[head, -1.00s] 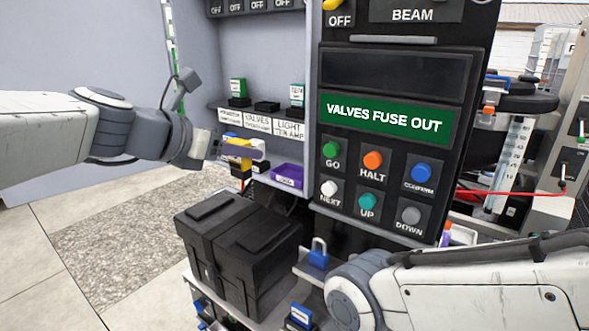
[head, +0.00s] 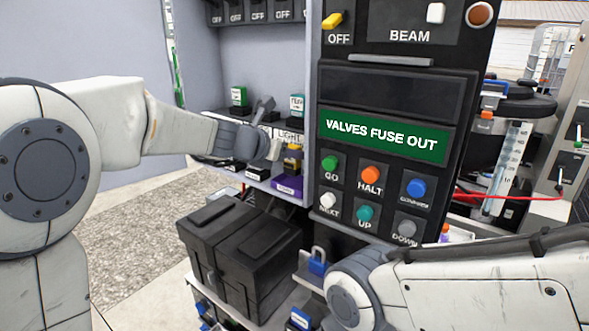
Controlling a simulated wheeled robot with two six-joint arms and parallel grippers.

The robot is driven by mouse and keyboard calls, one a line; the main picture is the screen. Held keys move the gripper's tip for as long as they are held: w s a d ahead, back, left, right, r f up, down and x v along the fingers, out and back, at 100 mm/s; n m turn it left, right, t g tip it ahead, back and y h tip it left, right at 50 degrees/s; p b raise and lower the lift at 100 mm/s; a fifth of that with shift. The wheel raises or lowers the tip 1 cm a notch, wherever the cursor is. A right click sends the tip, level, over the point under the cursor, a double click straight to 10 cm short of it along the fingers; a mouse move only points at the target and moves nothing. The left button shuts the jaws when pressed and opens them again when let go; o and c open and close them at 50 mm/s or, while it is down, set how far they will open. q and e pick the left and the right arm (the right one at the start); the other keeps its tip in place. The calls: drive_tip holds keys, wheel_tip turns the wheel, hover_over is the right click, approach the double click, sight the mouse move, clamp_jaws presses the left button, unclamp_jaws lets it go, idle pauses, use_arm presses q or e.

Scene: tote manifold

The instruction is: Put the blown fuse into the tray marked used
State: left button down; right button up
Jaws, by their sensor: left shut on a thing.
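My left gripper (head: 278,150) reaches in over the lower shelf of the cabinet and is shut on a yellow-topped fuse (head: 293,156). The fuse is just above the small purple tray (head: 288,185) at the right end of the shelf. I cannot tell whether the fuse touches the tray. The tray's label is too small to read surely. Gripper and wrist hide part of the fuse and the shelf labels. My right arm shows at lower right, but its gripper is out of view.
A green fuse (head: 239,96) and a second green-and-white one (head: 297,103) stand on the upper shelf. The control panel (head: 385,70) reads VALVES FUSE OUT and borders the shelf on the right. A black case (head: 240,255) stands below.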

sight(289, 165)
use_arm(q)
wheel_tip(289, 165, down, 3)
drive_tip(key=shift+f+b, duration=0.15)
drive_tip(key=shift+b, duration=0.5)
drive_tip(key=shift+w+d+f, duration=0.15)
drive_tip(key=shift+w+d, duration=0.1)
drive_tip(key=shift+w, duration=0.05)
drive_tip(key=shift+f, duration=0.1)
drive_tip(key=shift+c, duration=1.7)
unclamp_jaws()
drive_tip(key=shift+s+a+r, duration=0.1)
drive_tip(key=shift+a+r, duration=0.05)
drive_tip(key=shift+r, duration=0.1)
drive_tip(key=v, duration=1.1)
drive_tip(key=shift+s+p, duration=0.3)
